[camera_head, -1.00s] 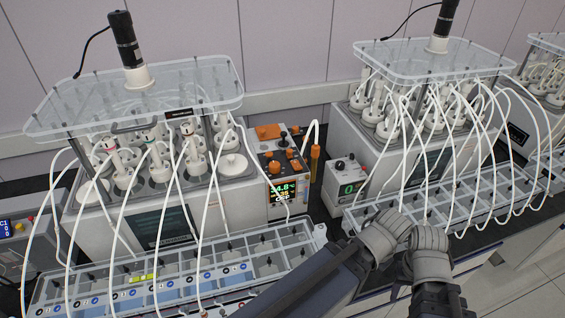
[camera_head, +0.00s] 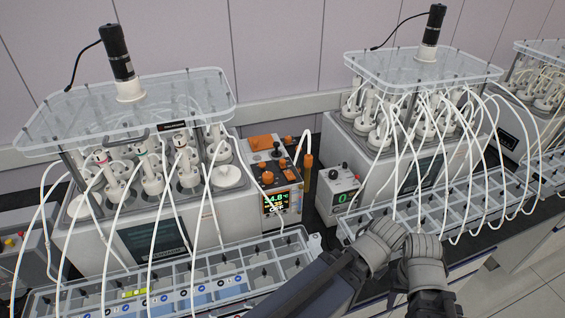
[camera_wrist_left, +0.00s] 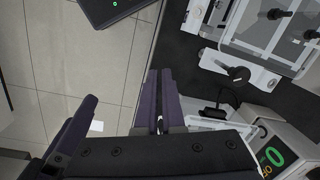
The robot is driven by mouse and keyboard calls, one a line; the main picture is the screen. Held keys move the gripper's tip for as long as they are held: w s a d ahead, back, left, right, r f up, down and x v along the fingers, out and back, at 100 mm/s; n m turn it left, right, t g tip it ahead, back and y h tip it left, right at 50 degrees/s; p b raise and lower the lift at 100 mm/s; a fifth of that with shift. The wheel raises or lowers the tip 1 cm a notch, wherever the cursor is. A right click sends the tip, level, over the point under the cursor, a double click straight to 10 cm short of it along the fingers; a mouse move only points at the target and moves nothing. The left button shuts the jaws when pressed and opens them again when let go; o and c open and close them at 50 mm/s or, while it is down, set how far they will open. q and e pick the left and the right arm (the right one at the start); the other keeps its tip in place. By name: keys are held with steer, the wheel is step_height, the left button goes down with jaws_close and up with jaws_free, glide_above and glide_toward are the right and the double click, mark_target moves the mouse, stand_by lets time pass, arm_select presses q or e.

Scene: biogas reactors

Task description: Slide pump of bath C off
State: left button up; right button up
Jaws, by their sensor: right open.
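Two water baths with bottles under clear lids stand side by side in the head view, a left bath (camera_head: 85,238) and a right bath (camera_head: 350,150). I cannot read which is bath C or pick out its pump slider. A grey control box (camera_head: 339,190) with a green "0" stands between them; such a box also shows in the left wrist view (camera_wrist_left: 279,147). My left gripper (camera_head: 384,238) and right gripper (camera_head: 425,245) are close together, in front of the right bath's tray. Both look empty. The left wrist view shows dark fingers (camera_wrist_left: 120,115) apart.
An orange-topped unit with a lit display (camera_head: 277,200) sits at the left bath's right end. White tubes arch to the left tray (camera_head: 312,240) and right tray (camera_head: 348,228). Another bath (camera_head: 540,75) stands at the far right. Floor shows at the lower right.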

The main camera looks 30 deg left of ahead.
arm_select(q)
steer(key=o, duration=0.6)
steer(key=w+a+r+n+h+p, duration=0.1)
steer(key=w+a+r+p, duration=0.5)
steer(key=r+p, duration=0.1)
steer(key=shift+t, duration=0.4)
steer(key=shift+o, duration=0.9)
steer(key=w+a+r+n+t+p, duration=0.1)
steer(key=w+a+r+p, duration=0.4)
steer(key=a, duration=0.4)
steer(key=shift+r+p, duration=0.45)
steer(key=shift+r, duration=0.2)
steer(key=shift+n+t, duration=0.9)
steer(key=w+a+r+p, duration=0.1)
steer(key=a+r+p, duration=0.1)
steer(key=a, duration=0.1)
steer(key=w+a+r+p, duration=0.1)
steer(key=a+r, duration=0.1)
steer(key=a, duration=0.1)
steer(key=w+a+r+p, duration=0.1)
steer(key=a+r+p, duration=0.1)
steer(key=a, duration=0.2)
steer(key=shift+r+p, duration=0.1)
steer(key=shift+p, duration=0.2)
steer(key=n+t+p, duration=0.1)
steer(key=p, duration=0.2)
glide_toward(282, 160)
steer(key=b+x, duration=0.7)
steer(key=shift+w+f, duration=0.15)
steer(key=shift+f, duration=0.2)
